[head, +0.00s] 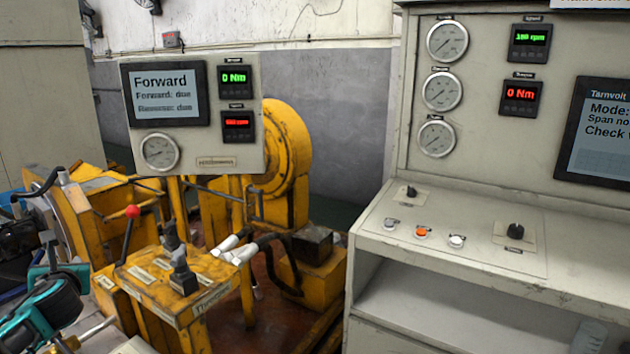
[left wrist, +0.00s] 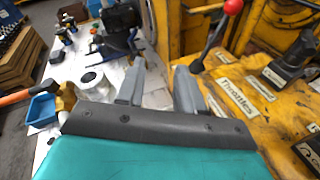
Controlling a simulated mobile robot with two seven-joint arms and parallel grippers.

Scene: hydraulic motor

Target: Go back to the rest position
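My left gripper (head: 62,252) is low at the left edge of the head view, with its teal and black arm behind it. In the left wrist view, the two grey fingers of my left gripper (left wrist: 160,78) stand apart with nothing between them. The gripper is beside the yellow throttle box (head: 196,296), left of the red-knobbed lever (head: 130,222). The red knob also shows at the top of the left wrist view (left wrist: 233,6). No contact with the box or the lever can be seen. My right gripper is not in view.
A grey console (head: 450,226) with gauges and knobs stands at the right. A display panel (head: 200,145) reads "Forward: due" and "Reverse: due". Black hoses with white fittings (head: 236,246) lie behind the throttle box. A blue bin (left wrist: 42,109) and a white roll (left wrist: 92,80) lie left of the fingers.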

